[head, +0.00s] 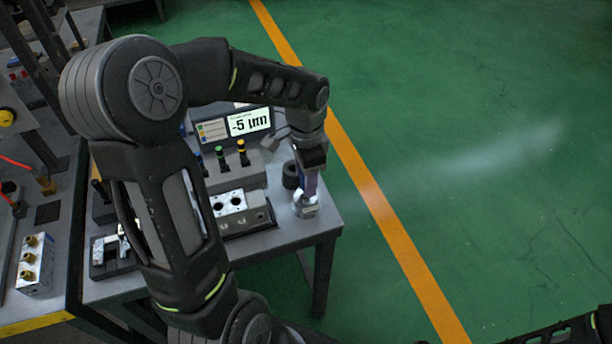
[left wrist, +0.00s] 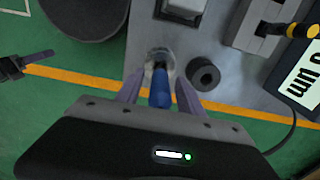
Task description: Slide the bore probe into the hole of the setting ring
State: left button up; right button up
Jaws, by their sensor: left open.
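My left gripper (head: 307,198) is open at the right front corner of the grey bench. In the left wrist view its two purple-grey fingers (left wrist: 158,82) stand on either side of the blue bore probe (left wrist: 160,92), with gaps. The probe's far end is at the hole of the bright metal setting ring (left wrist: 160,57); it appears to stand in the ring, but I cannot tell how deep. In the head view the ring (head: 306,209) is under the fingertips and the probe is mostly hidden. What looks like my right gripper (left wrist: 30,62) shows small and dark at the left wrist view's edge.
A black hollow cylinder (left wrist: 204,74) stands beside the ring. The display (head: 250,123) reads about -5 µm. A row of colour-topped plugs (head: 220,158) and a valve block (head: 240,210) stand to the left. The bench edge is close by on the right.

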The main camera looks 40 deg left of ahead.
pick_arm(q)
notch_tip(320, 180, up, 12)
jog(key=shift+r, duration=0.2)
dwell(0.4)
dwell(0.8)
